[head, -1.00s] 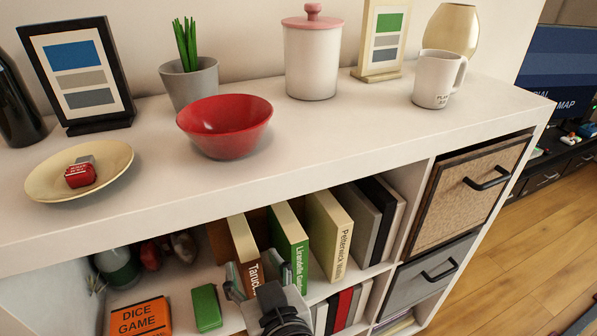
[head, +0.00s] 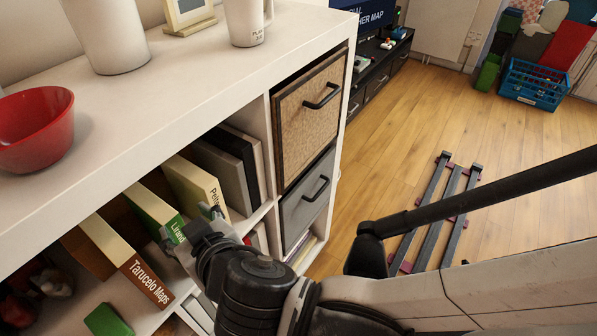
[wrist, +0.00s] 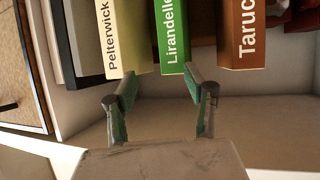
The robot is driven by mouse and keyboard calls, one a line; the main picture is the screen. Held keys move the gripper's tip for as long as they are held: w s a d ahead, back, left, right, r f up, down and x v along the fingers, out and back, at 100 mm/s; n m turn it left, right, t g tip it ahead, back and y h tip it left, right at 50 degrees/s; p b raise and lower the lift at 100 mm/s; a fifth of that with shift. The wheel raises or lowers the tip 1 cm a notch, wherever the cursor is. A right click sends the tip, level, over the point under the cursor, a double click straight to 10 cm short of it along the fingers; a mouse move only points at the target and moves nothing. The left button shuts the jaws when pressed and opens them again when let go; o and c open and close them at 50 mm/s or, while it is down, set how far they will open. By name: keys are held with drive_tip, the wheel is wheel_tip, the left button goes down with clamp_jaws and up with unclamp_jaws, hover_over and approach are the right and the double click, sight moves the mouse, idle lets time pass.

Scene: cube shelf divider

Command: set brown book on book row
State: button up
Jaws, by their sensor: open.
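The brown book (head: 146,279), its spine lettered "Tarucelo Maps", stands at the left end of the book row in the upper shelf compartment. Its brown spine also shows in the wrist view (wrist: 243,35). The green book (head: 155,212) and the cream book (head: 196,186) stand to its right in the head view. My gripper (head: 193,226) is open in front of the row. In the wrist view its fingers (wrist: 160,85) are spread below the green book's spine (wrist: 171,38), with nothing between them. The brown book is outside the fingers.
Grey and black books (head: 228,160) fill the compartment's right end. A small green box (head: 107,321) lies left of the brown book. A red bowl (head: 38,128) sits on the shelf top. Drawers (head: 309,110) adjoin at right; a rack (head: 435,210) lies on the floor.

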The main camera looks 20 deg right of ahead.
drive_tip(key=w+d+m+g+h, duration=0.1)
drive_tip(key=w+d+m+h, duration=0.1)
drive_tip(key=d, duration=0.6)
drive_tip(key=w+d+m+g+h, duration=0.1)
drive_tip(key=w+d+h, duration=0.15)
drive_tip(key=d, duration=0.45)
drive_tip(key=s+d+r+m+g, duration=0.2)
drive_tip(key=s+d, duration=0.1)
drive_tip(key=d, duration=0.9)
drive_tip(key=shift+s+g, duration=0.35)
drive_tip(key=shift+g, duration=0.05)
drive_tip(key=shift+a+h, duration=0.1)
drive_tip(key=shift+h, duration=0.15)
